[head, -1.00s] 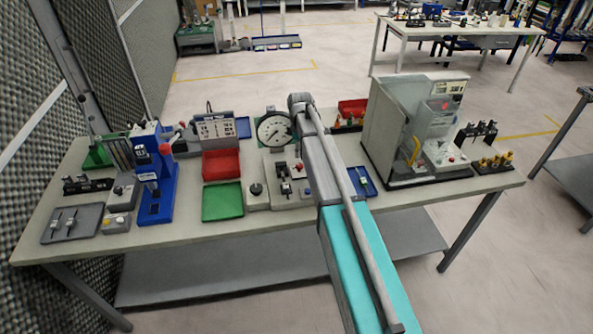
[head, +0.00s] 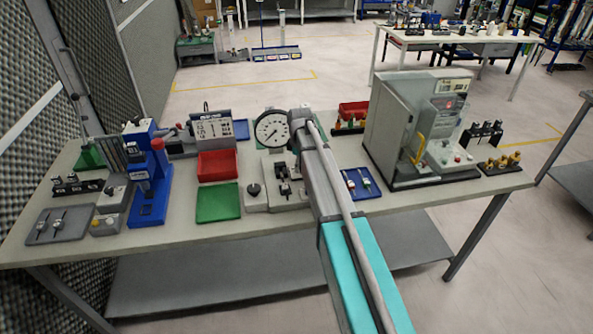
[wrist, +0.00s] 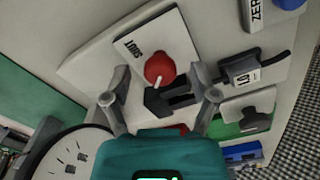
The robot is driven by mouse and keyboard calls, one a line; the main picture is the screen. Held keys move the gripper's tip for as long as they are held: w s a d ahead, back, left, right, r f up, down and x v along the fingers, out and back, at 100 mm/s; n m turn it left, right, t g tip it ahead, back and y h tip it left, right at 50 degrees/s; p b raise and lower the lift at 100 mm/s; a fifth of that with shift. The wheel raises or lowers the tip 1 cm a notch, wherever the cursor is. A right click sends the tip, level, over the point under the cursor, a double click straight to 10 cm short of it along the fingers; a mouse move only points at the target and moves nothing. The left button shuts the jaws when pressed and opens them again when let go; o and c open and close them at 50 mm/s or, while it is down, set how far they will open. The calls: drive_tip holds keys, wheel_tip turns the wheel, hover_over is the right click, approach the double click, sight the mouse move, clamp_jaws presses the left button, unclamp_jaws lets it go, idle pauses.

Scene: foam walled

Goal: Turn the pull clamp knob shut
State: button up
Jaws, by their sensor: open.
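My gripper (wrist: 160,73) is open, one finger to each side of the red knob in the picture. I cannot tell whether either finger touches it. In the head view the clamp's grey base (head: 292,202) stands in front of the dial gauge (head: 272,130). My arm hides the gripper and the red knob there.
Left of the clamp are a box with a black knob (head: 254,190), a green tray (head: 218,203) and a red tray (head: 217,166). A blue tray (head: 372,190) lies right of my arm, before a large grey machine (head: 390,130). The table's front strip is clear.

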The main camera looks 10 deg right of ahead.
drive_tip(key=shift+f, duration=0.4)
clamp_jaws()
drive_tip(key=shift+a, duration=0.25)
drive_tip(key=shift+d, duration=0.1)
